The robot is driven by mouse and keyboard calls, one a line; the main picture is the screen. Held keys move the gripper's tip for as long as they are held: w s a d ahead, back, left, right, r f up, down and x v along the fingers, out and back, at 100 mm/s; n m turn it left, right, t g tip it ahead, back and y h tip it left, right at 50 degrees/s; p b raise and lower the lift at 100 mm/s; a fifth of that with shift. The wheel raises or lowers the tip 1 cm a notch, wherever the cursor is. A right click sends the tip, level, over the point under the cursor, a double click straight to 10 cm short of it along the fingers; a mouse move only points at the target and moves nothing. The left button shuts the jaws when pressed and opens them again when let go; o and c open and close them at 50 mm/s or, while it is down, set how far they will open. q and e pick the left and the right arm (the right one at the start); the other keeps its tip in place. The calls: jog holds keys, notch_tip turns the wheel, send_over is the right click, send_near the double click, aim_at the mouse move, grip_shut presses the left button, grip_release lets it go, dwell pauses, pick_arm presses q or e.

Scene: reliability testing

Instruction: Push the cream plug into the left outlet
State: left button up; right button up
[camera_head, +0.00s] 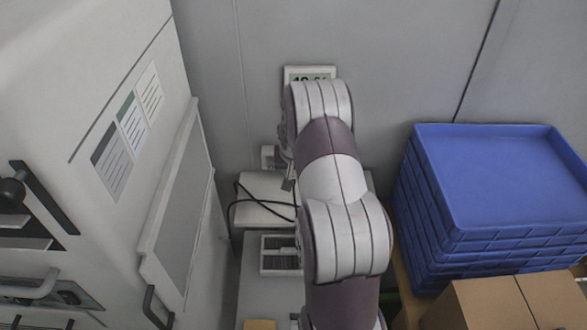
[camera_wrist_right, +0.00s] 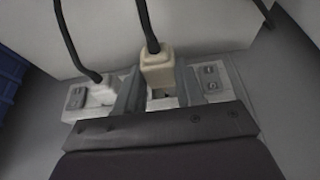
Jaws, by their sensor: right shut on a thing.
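The cream plug (camera_wrist_right: 157,68) sits between the two fingers of my right gripper (camera_wrist_right: 158,76) in the right wrist view, and the gripper is shut on it. A black cable leaves the plug toward the top of that view. A pale outlet strip (camera_wrist_right: 216,76) lies behind the fingers, with sockets showing on both sides of them. Whether the plug touches a socket is hidden by the gripper. In the head view my right arm covers most of this spot, and a small white outlet part (camera_head: 267,157) shows on the wall beside it. My left gripper is out of view.
A second pale plug (camera_wrist_right: 102,90) with a black cable is on the strip. In the head view, a white box (camera_head: 262,186) with black cables stands below, a display (camera_head: 296,73) is on the wall, blue crates (camera_head: 490,185) stand right, and a white cabinet (camera_head: 85,60) stands left.

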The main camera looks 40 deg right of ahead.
jog(key=shift+w+d, duration=0.1)
dwell(0.3)
jog(key=shift+w+d, duration=0.4)
jog(key=shift+w, duration=0.05)
dwell(0.9)
jog(key=shift+w+d, duration=0.55)
jog(key=shift+w, duration=0.1)
dwell(1.4)
